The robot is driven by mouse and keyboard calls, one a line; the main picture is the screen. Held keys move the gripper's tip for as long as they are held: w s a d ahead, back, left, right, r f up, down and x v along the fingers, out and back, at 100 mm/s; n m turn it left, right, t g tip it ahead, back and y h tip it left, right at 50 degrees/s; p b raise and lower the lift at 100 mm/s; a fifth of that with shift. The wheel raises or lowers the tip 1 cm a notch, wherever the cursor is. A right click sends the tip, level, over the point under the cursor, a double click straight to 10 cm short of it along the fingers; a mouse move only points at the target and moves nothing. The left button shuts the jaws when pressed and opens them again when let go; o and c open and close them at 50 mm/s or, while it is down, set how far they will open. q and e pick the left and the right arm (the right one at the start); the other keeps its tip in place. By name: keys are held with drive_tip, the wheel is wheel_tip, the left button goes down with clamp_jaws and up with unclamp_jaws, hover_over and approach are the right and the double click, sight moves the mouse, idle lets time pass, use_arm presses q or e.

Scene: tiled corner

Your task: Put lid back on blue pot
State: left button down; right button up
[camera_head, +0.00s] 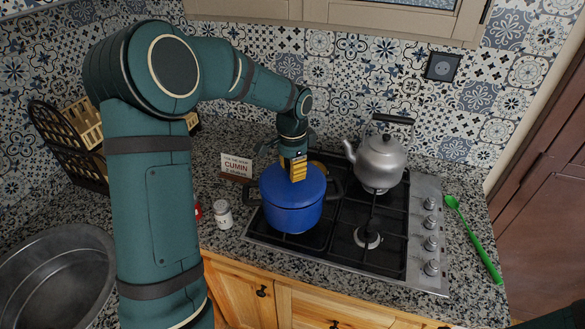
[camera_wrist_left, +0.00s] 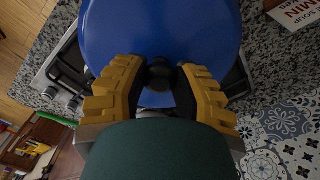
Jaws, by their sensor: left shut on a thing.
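The blue pot (camera_head: 292,218) stands on the left part of the hob. Its blue lid (camera_head: 274,184) is over the pot's mouth and looks about level. I cannot tell whether it rests fully on the rim. My left gripper (camera_head: 298,170) comes down from above, with its yellow fingers at the lid's middle. In the left wrist view the lid (camera_wrist_left: 160,35) fills the upper middle, and the left gripper (camera_wrist_left: 160,85) is shut on its black knob (camera_wrist_left: 160,72). The fingers hide part of the knob. My right gripper is not in view.
A silver kettle (camera_head: 380,160) stands behind and right of the pot. A green spoon (camera_head: 474,238) lies right of the hob. A large metal bowl (camera_head: 55,275) is at lower left.

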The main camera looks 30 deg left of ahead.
use_arm(q)
drive_tip(key=shift+f, duration=0.3)
idle(0.5)
drive_tip(key=shift+c, duration=0.5)
unclamp_jaws()
drive_tip(key=shift+r+p, duration=1.9)
drive_tip(key=shift+r, duration=0.65)
drive_tip(key=shift+r+p, duration=0.4)
drive_tip(key=shift+r, duration=0.6)
